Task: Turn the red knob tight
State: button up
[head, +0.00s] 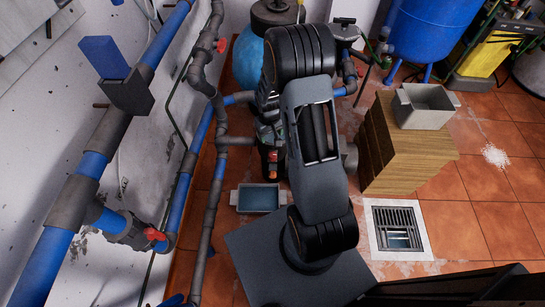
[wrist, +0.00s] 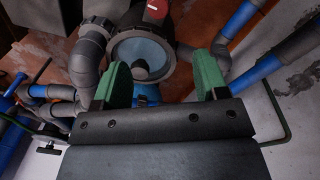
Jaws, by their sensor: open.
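In the wrist view, my gripper (wrist: 161,66) has its two green fingers spread apart, with nothing between them. Beyond them is a grey round housing with a clear bluish lid (wrist: 135,50). A red part (wrist: 157,10) sits at its upper edge, cut by the frame, so I cannot tell whether it is the knob. In the head view, red handles show on the wall pipes, one at the upper pipe (head: 222,45) and one at the lower valve (head: 155,234). Another small red part (head: 272,156) shows beside my arm, which hides most of the gripper there.
Blue and grey pipes (head: 208,130) run along the left wall. A wooden cabinet (head: 410,160) with a grey bin (head: 425,108) on top stands right of my arm. A small grey tray (head: 258,198) and a floor drain (head: 398,229) lie on the tiles.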

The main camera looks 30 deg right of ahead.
aim_at(272, 155)
jog(key=f+b, duration=0.1)
jog(key=f, duration=0.4)
jog(key=f+b, duration=0.1)
jog(key=f, duration=0.4)
jog(key=d+f+b, duration=0.1)
jog(key=f, duration=0.5)
jog(key=shift+f+b, duration=0.1)
jog(key=shift+b, duration=0.25)
jog(key=c, duration=0.9)
jog(key=shift+a+m+b, duration=0.1)
jog(key=shift+m+b, duration=0.2)
jog(key=shift+m, duration=0.2)
jog(key=o, duration=0.9)
notch_tip(272, 155, up, 14)
jog(key=p, duration=0.3)
jog(key=shift+a+p, duration=0.3)
jog(key=shift+p, duration=0.05)
